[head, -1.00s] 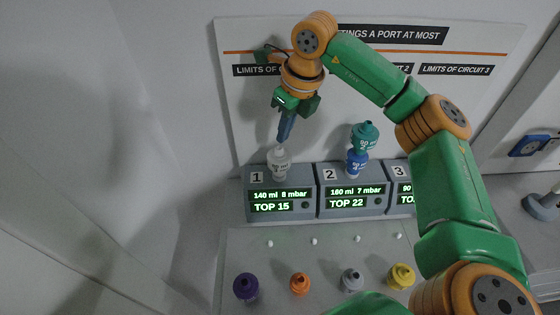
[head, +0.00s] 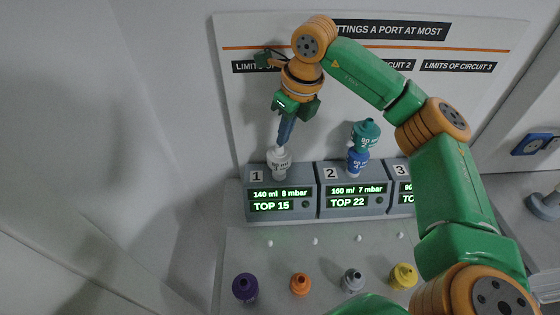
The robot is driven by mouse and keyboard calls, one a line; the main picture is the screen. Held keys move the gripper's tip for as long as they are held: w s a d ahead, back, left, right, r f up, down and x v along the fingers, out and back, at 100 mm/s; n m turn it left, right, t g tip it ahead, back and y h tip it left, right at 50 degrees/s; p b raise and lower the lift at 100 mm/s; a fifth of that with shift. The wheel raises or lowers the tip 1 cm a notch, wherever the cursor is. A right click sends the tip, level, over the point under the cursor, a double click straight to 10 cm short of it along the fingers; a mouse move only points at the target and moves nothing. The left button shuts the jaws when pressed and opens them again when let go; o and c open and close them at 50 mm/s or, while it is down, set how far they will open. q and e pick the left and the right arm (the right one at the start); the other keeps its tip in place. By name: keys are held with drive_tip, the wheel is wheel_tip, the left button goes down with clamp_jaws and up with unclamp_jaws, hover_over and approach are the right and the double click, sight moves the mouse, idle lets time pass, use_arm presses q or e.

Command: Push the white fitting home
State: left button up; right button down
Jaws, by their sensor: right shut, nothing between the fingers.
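The white fitting (head: 279,162) stands upright on top of the unit marked 1 (head: 281,206), whose display reads 140 ml 8 mbar, TOP 15. My right gripper (head: 284,142) points down over the fitting with its fingers shut. The fingertips are at the top of the fitting and appear to touch it. How deep the fitting sits in its port cannot be seen. My left gripper is not in view.
Unit 2 (head: 352,203) carries a blue fitting (head: 357,161) with a teal fitting (head: 366,133) stacked on it. Unit 3 is partly behind my right arm. Purple (head: 245,287), orange (head: 300,284), grey (head: 352,281) and yellow (head: 403,276) fittings stand in front.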

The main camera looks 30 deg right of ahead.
sight(284, 155)
drive_tip(key=shift+b+x, duration=0.65)
drive_tip(key=shift+x, duration=0.2)
drive_tip(key=shift+s, duration=0.2)
drive_tip(key=w+p+v, duration=0.1)
drive_tip(key=p+v, duration=0.5)
drive_tip(key=shift+w+a+r+p, duration=0.2)
drive_tip(key=shift+r+p, duration=0.1)
drive_tip(key=shift+r, duration=0.25)
drive_tip(key=shift+f, duration=0.1)
